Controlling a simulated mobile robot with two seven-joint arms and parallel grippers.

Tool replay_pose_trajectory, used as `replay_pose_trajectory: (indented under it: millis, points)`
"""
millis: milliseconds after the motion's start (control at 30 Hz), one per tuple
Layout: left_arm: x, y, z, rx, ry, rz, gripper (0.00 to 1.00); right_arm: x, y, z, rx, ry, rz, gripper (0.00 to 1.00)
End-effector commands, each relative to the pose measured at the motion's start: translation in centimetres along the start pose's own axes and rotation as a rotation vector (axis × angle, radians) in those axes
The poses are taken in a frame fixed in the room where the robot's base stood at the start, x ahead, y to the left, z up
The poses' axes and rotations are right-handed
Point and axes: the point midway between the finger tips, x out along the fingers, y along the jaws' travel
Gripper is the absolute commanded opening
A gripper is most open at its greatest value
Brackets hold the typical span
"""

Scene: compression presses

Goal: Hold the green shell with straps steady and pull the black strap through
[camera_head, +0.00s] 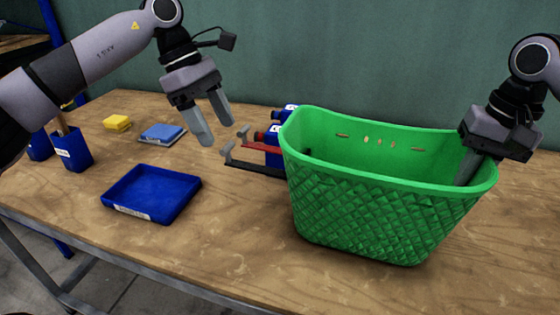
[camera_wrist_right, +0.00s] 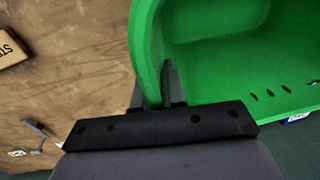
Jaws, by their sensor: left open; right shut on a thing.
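The green shell (camera_head: 385,215) is a basket-like tub with a quilted outer face, standing upright on the wooden table at centre right. Several narrow slots run along its far wall. My right gripper (camera_head: 468,168) is shut on the shell's rim at its right end. In the right wrist view, its fingers (camera_wrist_right: 155,90) straddle the green wall (camera_wrist_right: 146,45), one finger inside and one outside. My left gripper (camera_head: 216,132) is open and empty, above the table to the left of the shell and apart from it. I cannot make out a black strap on the shell.
Clamp-like tools with red and dark bars (camera_head: 255,169) lie left of the shell, by blue bottles (camera_head: 273,135). A blue tray (camera_head: 150,193), a blue-grey pad (camera_head: 162,134), a yellow block (camera_head: 117,122) and a blue holder (camera_head: 72,150) stand further left. The front table strip is clear.

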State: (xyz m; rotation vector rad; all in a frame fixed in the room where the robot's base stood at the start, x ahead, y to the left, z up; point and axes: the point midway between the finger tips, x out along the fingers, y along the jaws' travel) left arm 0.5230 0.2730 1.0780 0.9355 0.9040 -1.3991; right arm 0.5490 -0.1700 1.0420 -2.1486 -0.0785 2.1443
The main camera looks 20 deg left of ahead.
Motion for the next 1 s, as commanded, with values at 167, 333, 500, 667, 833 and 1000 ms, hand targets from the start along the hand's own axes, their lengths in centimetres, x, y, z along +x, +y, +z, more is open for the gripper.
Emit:
replay_pose_trajectory:
  millis: [167, 333, 500, 667, 833, 1000]
  points:
    - [-3.8, 0.1, 0.1, 0.001, -0.001, 0.003, 0.67, 0.0, -0.1, 0.0, -0.002, 0.000, -0.001, 0.00]
    - [-6.0, 0.0, 0.0, 0.001, -0.001, 0.001, 0.67, 0.0, -0.1, 0.0, -0.002, 0.000, -0.001, 0.00]
    - [-6.7, 0.0, 0.0, 0.001, -0.001, -0.001, 0.67, 0.0, -0.1, 0.0, -0.002, 0.000, -0.001, 0.00]
    - [-6.8, 0.0, 0.0, 0.001, 0.000, -0.001, 0.67, 0.0, -0.1, 0.0, -0.002, 0.000, -0.001, 0.00]
    - [-6.7, 0.0, 0.0, 0.001, 0.000, -0.001, 0.67, 0.0, -0.1, 0.0, -0.002, 0.000, -0.001, 0.41]
    - [-6.7, 0.0, 0.0, 0.001, 0.000, 0.000, 0.67, 0.0, -0.1, 0.0, -0.002, 0.000, -0.001, 0.41]
